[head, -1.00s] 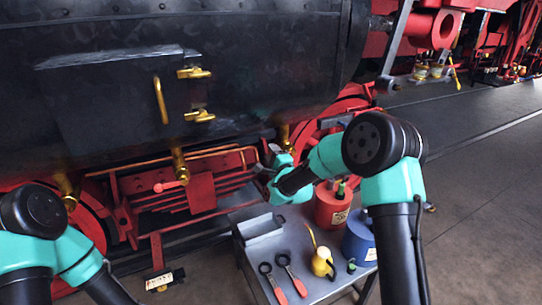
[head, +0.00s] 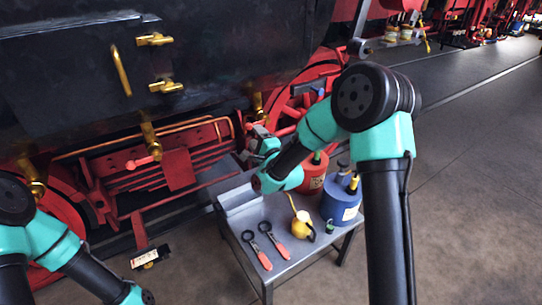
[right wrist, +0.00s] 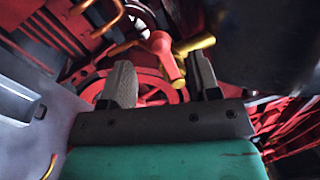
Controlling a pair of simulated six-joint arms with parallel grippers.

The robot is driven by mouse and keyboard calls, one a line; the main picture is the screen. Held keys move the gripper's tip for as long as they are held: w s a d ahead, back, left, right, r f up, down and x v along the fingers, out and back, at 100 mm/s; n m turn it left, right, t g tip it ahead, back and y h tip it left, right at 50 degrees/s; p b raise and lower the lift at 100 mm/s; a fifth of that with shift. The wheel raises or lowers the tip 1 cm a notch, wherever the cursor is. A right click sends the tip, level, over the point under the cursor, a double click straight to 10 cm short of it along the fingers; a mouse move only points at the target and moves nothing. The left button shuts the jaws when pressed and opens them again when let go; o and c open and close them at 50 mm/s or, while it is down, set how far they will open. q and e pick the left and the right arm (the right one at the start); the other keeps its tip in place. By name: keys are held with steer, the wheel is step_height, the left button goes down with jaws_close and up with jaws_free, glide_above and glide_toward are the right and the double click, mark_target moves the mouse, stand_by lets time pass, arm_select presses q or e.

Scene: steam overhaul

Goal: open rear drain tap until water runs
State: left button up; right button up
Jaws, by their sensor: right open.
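A brass drain tap (head: 257,103) hangs under the dark boiler, just above my right gripper (head: 254,131). In the right wrist view its brass body (right wrist: 195,44) carries a red lever (right wrist: 166,58). The lever's end shows between my right gripper's two grey fingers, which are apart. I cannot tell whether they touch it. Another brass tap (head: 149,140) with a pinkish-red lever (head: 140,162) hangs further left, and a third tap (head: 32,180) is at the far left. No running water shows. My left arm is at the lower left; its gripper is out of view.
A grey metal table (head: 262,219) stands below the right arm. It bears a red can (head: 313,176), a blue can (head: 341,205), a yellow oiler (head: 302,226) and two red-handled tools (head: 262,258). Red frame rails and a wheel lie behind. The floor at right is clear.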

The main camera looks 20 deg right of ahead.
steer(key=v, duration=0.9)
steer(key=shift+s, duration=0.25)
steer(key=shift+f, duration=0.1)
steer(key=s+f+n+g+h, duration=0.1)
steer(key=s+f+n+g, duration=0.25)
steer(key=f, duration=0.75)
steer(key=s+f+n+g, duration=0.3)
steer(key=f+n+g, duration=0.15)
steer(key=f, duration=0.55)
steer(key=s+f+n+g, duration=0.8)
steer(key=s+f, duration=0.6)
steer(key=s, duration=0.5)
steer(key=g, duration=0.2)
steer(key=shift+g, duration=0.4)
steer(key=shift+w+f, duration=0.1)
